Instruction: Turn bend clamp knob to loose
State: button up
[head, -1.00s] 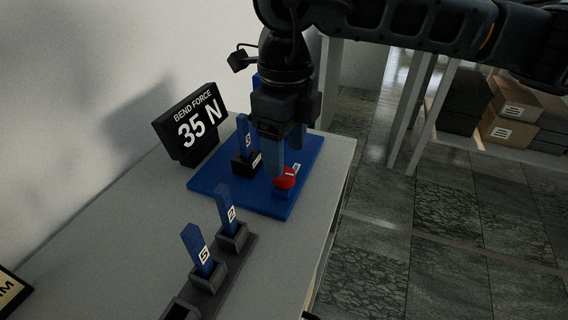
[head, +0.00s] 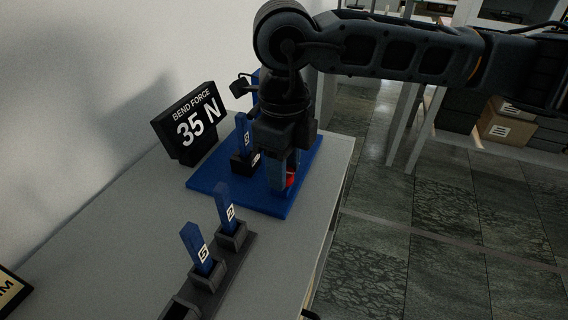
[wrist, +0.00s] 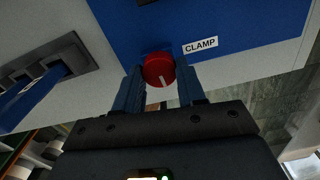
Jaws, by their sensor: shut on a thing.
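The red bend clamp knob (wrist: 158,70) sits at the edge of the blue base plate (wrist: 115,22), beside a white CLAMP label (wrist: 200,46). A white mark on the knob points down toward my gripper in the wrist view. My gripper (wrist: 161,82) is shut on the knob, one finger on each side. In the head view my gripper (head: 285,185) points down at the front right part of the blue plate (head: 222,187), and its fingers hide most of the red knob (head: 291,179).
A black display (head: 189,124) reads BEND FORCE 35 N. A blue numbered specimen (head: 242,134) stands in a black clamp on the plate. A grey rack (head: 222,268) holds two more blue specimens in front.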

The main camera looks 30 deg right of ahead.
jog(key=c, duration=0.4)
jog(key=shift+c, duration=0.2)
